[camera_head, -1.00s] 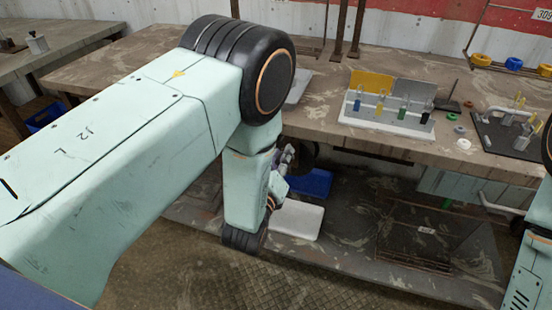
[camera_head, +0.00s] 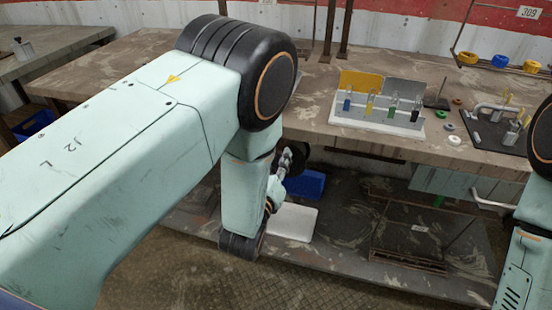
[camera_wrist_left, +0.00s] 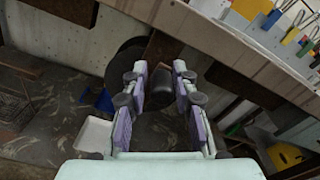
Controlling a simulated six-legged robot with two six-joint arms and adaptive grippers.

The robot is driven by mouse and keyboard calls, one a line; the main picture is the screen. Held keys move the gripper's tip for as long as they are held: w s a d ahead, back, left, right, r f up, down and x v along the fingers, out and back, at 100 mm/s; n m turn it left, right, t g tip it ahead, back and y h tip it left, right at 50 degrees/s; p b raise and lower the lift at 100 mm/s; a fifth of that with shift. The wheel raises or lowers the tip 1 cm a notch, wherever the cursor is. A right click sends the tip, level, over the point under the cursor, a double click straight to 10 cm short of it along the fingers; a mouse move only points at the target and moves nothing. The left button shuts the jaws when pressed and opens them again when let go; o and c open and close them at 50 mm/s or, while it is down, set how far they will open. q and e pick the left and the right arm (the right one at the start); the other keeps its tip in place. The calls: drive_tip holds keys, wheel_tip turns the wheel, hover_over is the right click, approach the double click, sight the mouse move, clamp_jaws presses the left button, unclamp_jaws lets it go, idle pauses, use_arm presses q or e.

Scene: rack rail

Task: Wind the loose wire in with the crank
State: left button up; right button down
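My left gripper (camera_head: 284,160) is below the bench's front edge, by a dark round disc (camera_head: 297,157), partly hidden by my arm. In the left wrist view its two purple-padded fingers (camera_wrist_left: 160,75) stand apart, with a dark rounded knob (camera_wrist_left: 160,90) between them that looks like the crank's handle. I see gaps beside the knob, so the fingers do not clearly press on it. The black disc (camera_wrist_left: 122,65) shows behind the left finger. I cannot make out the loose wire. My right arm is at the right edge; its gripper is out of view.
The bench (camera_head: 310,100) overhangs the gripper. A blue bin (camera_head: 306,184) and a white tray (camera_head: 292,222) sit on the lower shelf (camera_head: 340,255).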

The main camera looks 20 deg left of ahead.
use_arm(q)
drive_tip(key=shift+o, duration=1.3)
drive_tip(key=shift+a, duration=0.1)
drive_tip(key=s, duration=0.7)
drive_tip(key=shift+s, duration=0.25)
drive_tip(key=shift+a, duration=0.1)
